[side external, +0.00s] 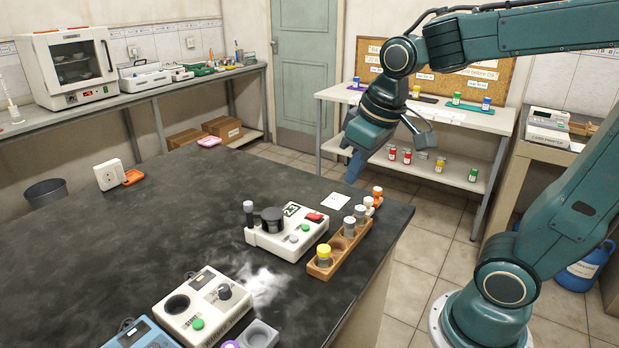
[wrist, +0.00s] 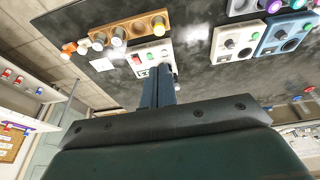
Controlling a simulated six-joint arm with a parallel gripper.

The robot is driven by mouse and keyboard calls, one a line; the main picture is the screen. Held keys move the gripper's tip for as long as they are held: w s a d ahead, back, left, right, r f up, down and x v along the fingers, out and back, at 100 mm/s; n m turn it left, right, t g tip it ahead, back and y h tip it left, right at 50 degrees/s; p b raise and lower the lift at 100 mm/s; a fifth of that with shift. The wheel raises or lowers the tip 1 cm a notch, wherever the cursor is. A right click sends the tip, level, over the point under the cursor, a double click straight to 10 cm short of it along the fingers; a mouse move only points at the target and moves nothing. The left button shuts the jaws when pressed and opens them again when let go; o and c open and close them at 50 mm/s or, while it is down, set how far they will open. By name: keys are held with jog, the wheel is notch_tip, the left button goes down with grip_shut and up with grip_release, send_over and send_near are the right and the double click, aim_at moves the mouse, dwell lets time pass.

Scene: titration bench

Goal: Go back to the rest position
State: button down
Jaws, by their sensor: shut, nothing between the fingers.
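My gripper (side external: 354,172) hangs from my green arm in the side external view, with its fingers pointing down. It is above the far right part of the dark bench (side external: 190,215), near a white card (side external: 335,201). The blue-grey fingers also show in the wrist view (wrist: 157,88), together and with nothing between them. The gripper appears clear of the bench and of the things on it.
A wooden vial rack (side external: 322,268) and a white device with a black knob (side external: 287,230) stand below my gripper. Two more devices, one white (side external: 202,305) and one blue (side external: 140,335), stand at the front. A white shelf (side external: 420,110) with coloured bottles stands behind.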

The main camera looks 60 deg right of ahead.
jog(key=s+a+t, duration=0.1)
jog(key=s+t, duration=0.1)
jog(key=s, duration=0.7)
jog(key=shift+a+r, duration=0.2)
jog(key=shift+a, duration=0.2)
